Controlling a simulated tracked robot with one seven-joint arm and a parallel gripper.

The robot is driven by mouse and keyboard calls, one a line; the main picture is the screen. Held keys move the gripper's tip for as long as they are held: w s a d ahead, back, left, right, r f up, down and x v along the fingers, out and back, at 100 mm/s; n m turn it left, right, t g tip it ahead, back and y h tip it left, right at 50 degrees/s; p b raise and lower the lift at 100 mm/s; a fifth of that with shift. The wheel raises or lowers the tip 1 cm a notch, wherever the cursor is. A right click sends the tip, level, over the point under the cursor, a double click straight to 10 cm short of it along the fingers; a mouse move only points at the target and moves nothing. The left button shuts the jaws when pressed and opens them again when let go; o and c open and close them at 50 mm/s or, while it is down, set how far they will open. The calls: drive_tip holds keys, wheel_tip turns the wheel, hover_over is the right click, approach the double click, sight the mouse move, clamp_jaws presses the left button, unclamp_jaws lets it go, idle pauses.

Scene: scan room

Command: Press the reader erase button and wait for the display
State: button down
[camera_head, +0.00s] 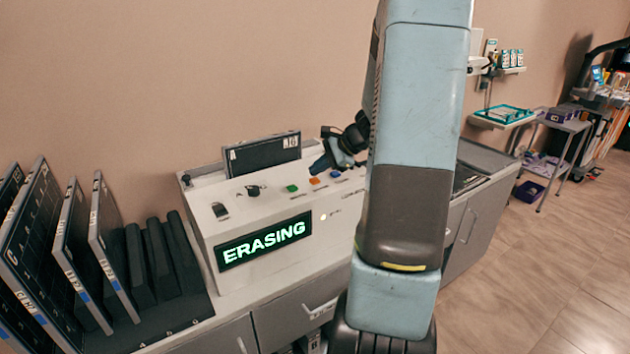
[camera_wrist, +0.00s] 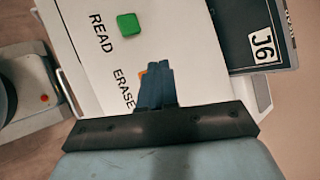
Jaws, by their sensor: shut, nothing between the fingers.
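The white reader (camera_head: 290,212) stands on the counter, and its front display (camera_head: 264,241) reads "ERASING" in lit green letters. The orange erase button (camera_head: 314,180) shows just below my gripper (camera_head: 318,170). In the wrist view the "ERASE" label is beside my shut, empty fingers (camera_wrist: 157,70), and a sliver of the orange button (camera_wrist: 142,74) shows at their edge. The fingers hide most of the button, so I cannot tell whether they touch it. The green button (camera_wrist: 129,25) by the "READ" label is to one side.
A dark cassette marked J6 (camera_wrist: 262,45) stands in the reader's slot. A blue button (camera_head: 336,173) is right of the orange one. A rack at left holds several dark cassettes (camera_head: 110,245). My arm hides the reader's right end. Open floor (camera_head: 530,265) is at right.

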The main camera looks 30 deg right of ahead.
sight(318, 180)
drive_tip(key=shift+r, duration=0.2)
drive_tip(key=shift+r, duration=2.45)
drive_tip(key=s+a+r+n+g+h, duration=0.1)
drive_tip(key=s+a+r+n, duration=0.35)
drive_tip(key=a, duration=0.25)
drive_tip(key=s+a+r+n+g+h, duration=0.1)
drive_tip(key=s+a+r+n+g, duration=0.15)
drive_tip(key=s+a+n, duration=0.35)
drive_tip(key=s+a+r+n+t+h, duration=0.1)
drive_tip(key=s+a+r+n+h, duration=0.1)
drive_tip(key=s, duration=0.5)
drive_tip(key=s+a+r+n+t+h, duration=0.1)
drive_tip(key=s+a+r+n+h, duration=0.1)
drive_tip(key=s+a+n, duration=0.2)
drive_tip(key=s+n, duration=0.1)
drive_tip(key=s, duration=0.2)
drive_tip(key=shift+r+n, duration=0.35)
drive_tip(key=shift+s+t, duration=0.1)
drive_tip(key=shift+t, duration=0.15)
